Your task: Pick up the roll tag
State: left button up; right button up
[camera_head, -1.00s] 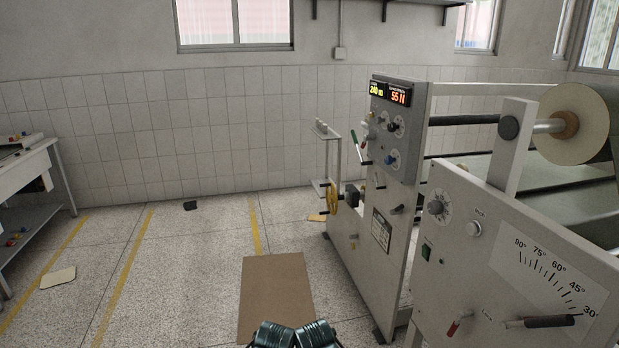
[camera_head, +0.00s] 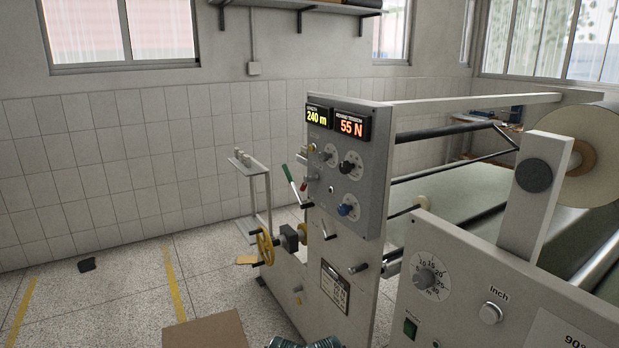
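I cannot make out for certain which thing is the roll tag. A small yellow-tan flat piece (camera_head: 247,259) shows low beside the machine's yellow handwheel; it is too small to identify. A large pale paper roll (camera_head: 580,157) sits on the machine's shaft at the right. Dark green ribbed parts of my own arms show at the bottom edge. The fingers of both my grippers are out of view.
The grey machine (camera_head: 345,250) fills the middle and right, with lit displays, knobs, a yellow handwheel (camera_head: 265,248) and levers. A brown board (camera_head: 205,332) lies on the floor in front. A shelf stand (camera_head: 250,165) is behind. The speckled floor at left is mostly clear.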

aim_at(304, 148)
jog(key=i+j, duration=0.15)
jog(key=i, duration=0.35)
jog(key=i+j+z, duration=0.1)
jog(key=i, duration=0.4)
jog(key=i+j, duration=0.2)
jog(key=i, duration=0.3)
jog(key=i+j+z, duration=0.1)
jog(key=i, duration=0.45)
